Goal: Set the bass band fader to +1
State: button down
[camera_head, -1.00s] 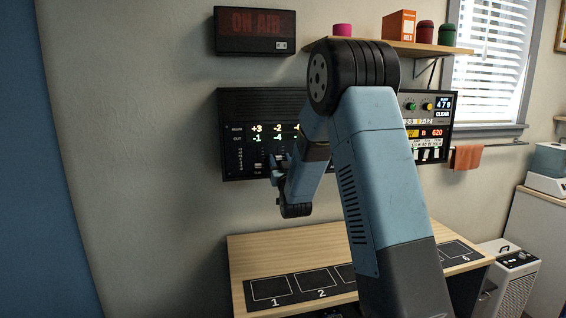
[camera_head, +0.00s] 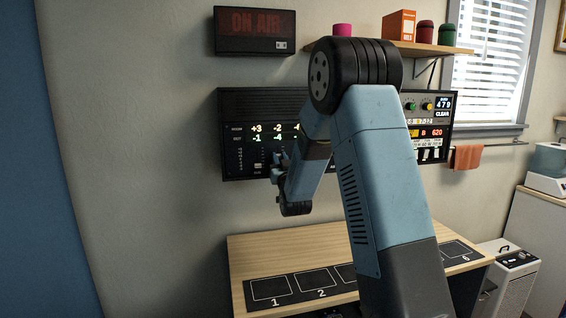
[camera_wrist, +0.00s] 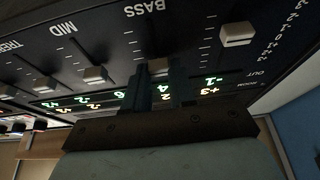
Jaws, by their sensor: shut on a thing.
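The fader panel (camera_head: 245,105) hangs on the wall; it also shows upside down in the wrist view. My gripper shows small at the panel in the head view (camera_head: 279,160).
Neighbouring fader caps (camera_wrist: 238,34) and (camera_wrist: 95,74) stand either side of my gripper. A wooden desk (camera_head: 300,240) with numbered black pads lies below. A shelf (camera_head: 420,48) and an ON AIR sign (camera_head: 255,30) are above. My arm hides the panel's middle.

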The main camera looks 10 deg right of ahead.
jog(key=shift+r, duration=0.35)
jog(key=c, duration=0.9)
grip_release()
jog(key=v, duration=1.4)
jog(key=shift+w+f, duration=0.1)
jog(key=shift+f, duration=0.05)
